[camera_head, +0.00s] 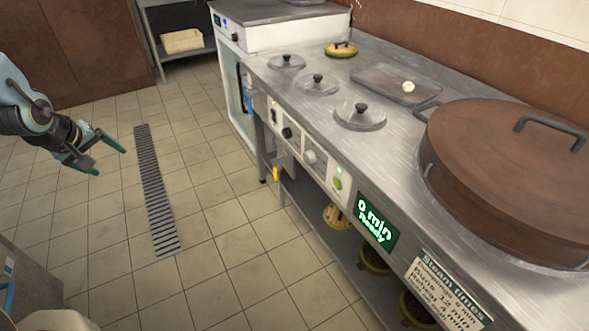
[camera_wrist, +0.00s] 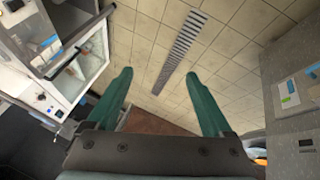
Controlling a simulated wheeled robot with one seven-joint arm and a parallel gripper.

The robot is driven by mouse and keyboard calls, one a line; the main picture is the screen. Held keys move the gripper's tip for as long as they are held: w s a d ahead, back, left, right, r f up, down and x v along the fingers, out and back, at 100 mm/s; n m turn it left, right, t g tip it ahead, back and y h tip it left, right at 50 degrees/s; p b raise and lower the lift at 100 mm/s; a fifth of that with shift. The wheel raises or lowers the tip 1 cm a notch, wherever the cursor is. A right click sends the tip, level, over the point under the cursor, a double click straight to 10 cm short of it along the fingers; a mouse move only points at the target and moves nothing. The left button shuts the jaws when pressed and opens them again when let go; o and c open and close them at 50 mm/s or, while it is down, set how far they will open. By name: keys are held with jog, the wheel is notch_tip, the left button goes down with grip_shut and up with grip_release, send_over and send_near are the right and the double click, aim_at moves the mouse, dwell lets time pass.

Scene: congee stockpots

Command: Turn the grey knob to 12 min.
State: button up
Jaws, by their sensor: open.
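The grey knob (camera_head: 310,157) sits on the front panel of the steel counter, between a black knob (camera_head: 287,132) and a green button (camera_head: 338,184). Its pointer is too small to read. The green display (camera_head: 375,222) to its right reads "0 min Ready". My gripper (camera_head: 108,160) is open and empty at the left, over the tiled floor and well apart from the panel. In the wrist view my gripper (camera_wrist: 158,78) shows two green fingers spread wide with only floor between them. The grey knob cannot be made out in the wrist view.
A large brown-lidded pot (camera_head: 510,165) stands on the counter (camera_head: 330,85) at the right, with several small lids behind. A "Steam times" card (camera_head: 447,292) hangs on the front. A yellow-tipped handle (camera_head: 275,174) juts below the panel. The floor around the drain grate (camera_head: 155,190) is clear.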

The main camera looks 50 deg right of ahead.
jog(key=s+d+f+g+h+b, duration=0.1)
jog(key=d+f+h, duration=0.1)
jog(key=d+f, duration=0.3)
jog(key=s+d+f+h+b, duration=0.1)
jog(key=d+f+h, duration=0.15)
jog(key=d, duration=0.45)
jog(key=n+g+h+b, duration=0.5)
jog(key=g+h, duration=0.3)
jog(key=h, duration=0.1)
send_near(306, 159)
jog(key=x, duration=0.8)
jog(key=shift+s+d, duration=0.15)
jog(key=shift+d, duration=0.05)
grip_shut()
